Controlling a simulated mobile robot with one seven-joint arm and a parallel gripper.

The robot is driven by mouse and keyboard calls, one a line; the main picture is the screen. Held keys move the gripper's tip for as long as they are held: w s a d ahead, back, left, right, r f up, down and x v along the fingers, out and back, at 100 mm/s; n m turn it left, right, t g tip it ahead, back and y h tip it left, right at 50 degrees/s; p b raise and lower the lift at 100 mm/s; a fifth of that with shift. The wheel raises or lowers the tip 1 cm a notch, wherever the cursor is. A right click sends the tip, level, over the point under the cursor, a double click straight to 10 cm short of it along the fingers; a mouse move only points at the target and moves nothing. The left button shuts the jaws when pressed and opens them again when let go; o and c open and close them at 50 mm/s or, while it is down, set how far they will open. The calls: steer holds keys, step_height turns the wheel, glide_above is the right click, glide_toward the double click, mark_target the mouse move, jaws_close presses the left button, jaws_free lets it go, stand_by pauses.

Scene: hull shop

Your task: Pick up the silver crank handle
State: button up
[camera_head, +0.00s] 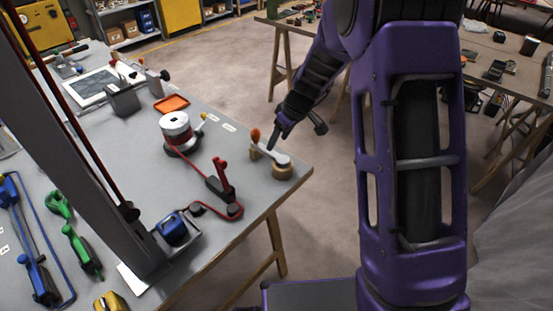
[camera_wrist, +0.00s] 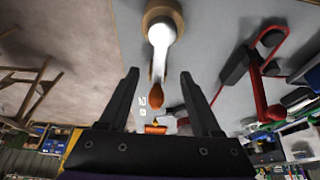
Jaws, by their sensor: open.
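My gripper (camera_head: 270,147) is just above and behind the crank in the head view. In the wrist view my gripper (camera_wrist: 159,76) is open, a finger on each side of the knob. Contact cannot be judged.
A red lever tool (camera_head: 222,184) lies left of the crank. Behind it are a white spool (camera_head: 176,130) with red cord and an orange tray (camera_head: 171,103). A blue block (camera_head: 173,228) is nearer. The bench (camera_head: 255,210) is bare in front of the crank.

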mark_target(270, 157)
steer(key=x, duration=0.8)
steer(key=shift+w+a+f, duration=0.15)
steer(key=shift+w+a, duration=0.05)
steer(key=shift+c, duration=0.3)
jaws_close()
